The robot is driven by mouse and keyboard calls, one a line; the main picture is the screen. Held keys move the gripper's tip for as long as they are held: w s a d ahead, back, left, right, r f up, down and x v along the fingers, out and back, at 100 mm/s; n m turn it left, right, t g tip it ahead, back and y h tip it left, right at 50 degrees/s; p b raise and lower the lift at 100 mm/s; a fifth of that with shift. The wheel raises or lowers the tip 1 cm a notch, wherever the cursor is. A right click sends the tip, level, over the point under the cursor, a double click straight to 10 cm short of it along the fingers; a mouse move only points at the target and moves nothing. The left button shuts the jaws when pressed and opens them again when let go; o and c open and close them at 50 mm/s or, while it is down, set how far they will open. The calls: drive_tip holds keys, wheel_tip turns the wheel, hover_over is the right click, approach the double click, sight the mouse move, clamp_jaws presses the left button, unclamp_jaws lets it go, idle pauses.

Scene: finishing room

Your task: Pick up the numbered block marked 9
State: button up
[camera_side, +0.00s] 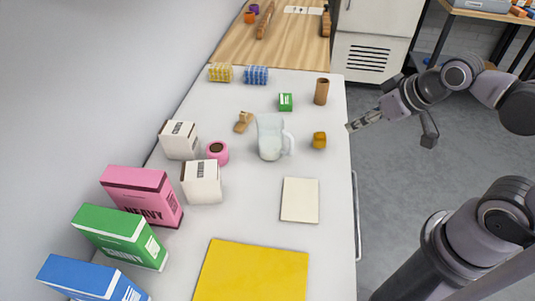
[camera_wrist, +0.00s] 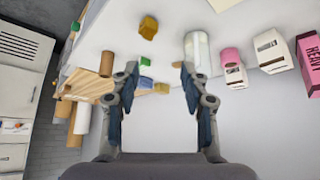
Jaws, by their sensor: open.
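No number 9 can be read on any block in either view. A mustard-yellow block (camera_side: 319,140) sits on the white table right of the clear pitcher; it also shows at the top of the wrist view (camera_wrist: 148,27). A small green block (camera_side: 285,102) with pale marks stands farther back; it also shows between my fingers in the wrist view (camera_wrist: 145,61). My gripper (camera_side: 355,125) is open and empty, off the table's right edge, to the right of both blocks. Its two fingers are spread apart in the wrist view (camera_wrist: 158,72).
A clear pitcher (camera_side: 269,138), a brown cylinder (camera_side: 321,92) and a small tan wooden item (camera_side: 243,122) stand near the blocks. White boxes (camera_side: 202,184), a pink roll (camera_side: 217,152) and larger cartons line the left. A cream pad (camera_side: 300,200) and yellow sheet (camera_side: 252,272) lie in front.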

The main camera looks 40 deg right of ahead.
drive_tip(key=shift+r, duration=0.1)
drive_tip(key=w+a+r+n+g, duration=0.1)
drive_tip(key=w+r+g, duration=0.1)
drive_tip(key=w+r, duration=0.45)
drive_tip(key=n+g, duration=0.5)
hover_over(243, 113)
wheel_tip(243, 113, down, 13)
drive_tip(key=shift+d+r, duration=0.1)
drive_tip(key=shift+d, duration=0.05)
drive_tip(key=shift+f, duration=5.15)
clamp_jaws()
